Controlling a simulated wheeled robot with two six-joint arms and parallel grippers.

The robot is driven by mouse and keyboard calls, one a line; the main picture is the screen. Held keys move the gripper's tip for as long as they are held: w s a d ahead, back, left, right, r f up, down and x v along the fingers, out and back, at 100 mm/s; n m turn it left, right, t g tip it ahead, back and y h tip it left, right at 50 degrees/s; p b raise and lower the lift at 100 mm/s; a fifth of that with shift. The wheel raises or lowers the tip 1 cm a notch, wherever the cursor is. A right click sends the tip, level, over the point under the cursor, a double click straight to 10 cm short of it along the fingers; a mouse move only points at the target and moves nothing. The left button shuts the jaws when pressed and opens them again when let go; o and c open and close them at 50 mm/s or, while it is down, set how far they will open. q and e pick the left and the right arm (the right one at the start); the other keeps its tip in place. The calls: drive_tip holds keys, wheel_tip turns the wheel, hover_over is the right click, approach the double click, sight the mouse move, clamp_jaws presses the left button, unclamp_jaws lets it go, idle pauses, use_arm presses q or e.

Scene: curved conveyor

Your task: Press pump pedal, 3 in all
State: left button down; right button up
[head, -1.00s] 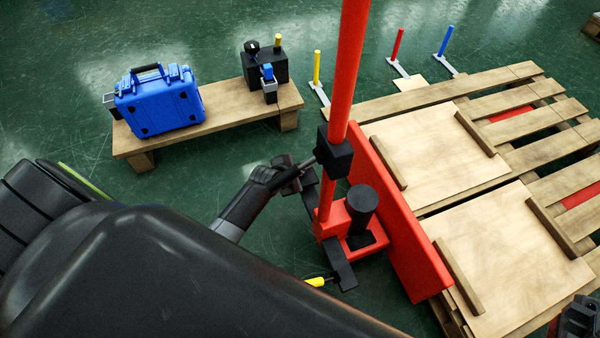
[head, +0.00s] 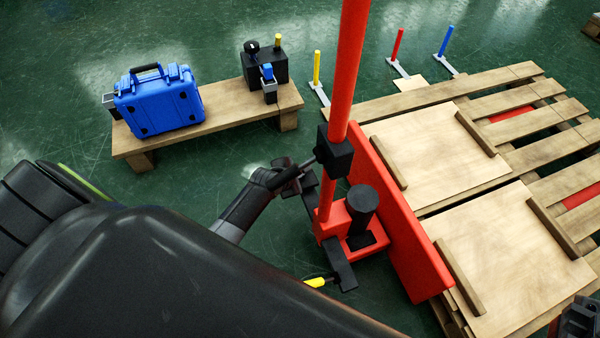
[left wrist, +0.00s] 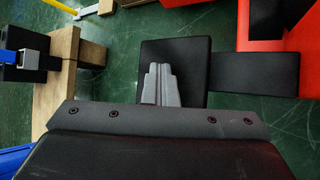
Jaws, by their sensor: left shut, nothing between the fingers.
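The pump pedal (head: 310,202) is a black pad on the left side of the red pump unit (head: 330,228). In the left wrist view the pedal (left wrist: 194,58) is a flat black square joined by a black bar to the red body. My left gripper (head: 298,182) is shut and empty at the pedal. In the left wrist view its grey fingers (left wrist: 160,82) overlap the pad and hide part of it; I cannot tell whether they touch. My right gripper (head: 577,318) is only partly in view at the bottom right corner; its jaws are unclear.
A tall red handle (head: 350,70) rises from the unit, with a black block (head: 333,152) on it. A yellow-tipped lever (head: 315,282) sits low in front. A wooden pallet (head: 430,103) is at right. A bench (head: 223,113) with a blue case (head: 160,100) stands behind.

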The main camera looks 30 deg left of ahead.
use_arm(q)
drive_tip(key=shift+s+f, duration=0.1)
drive_tip(key=shift+f, duration=0.5)
drive_tip(key=shift+r, duration=0.1)
idle(0.4)
drive_tip(key=shift+r+p, duration=1.95)
drive_tip(key=shift+p, duration=0.45)
wheel_tip(320, 180, up, 5)
drive_tip(key=p, duration=0.6)
idle(1.2)
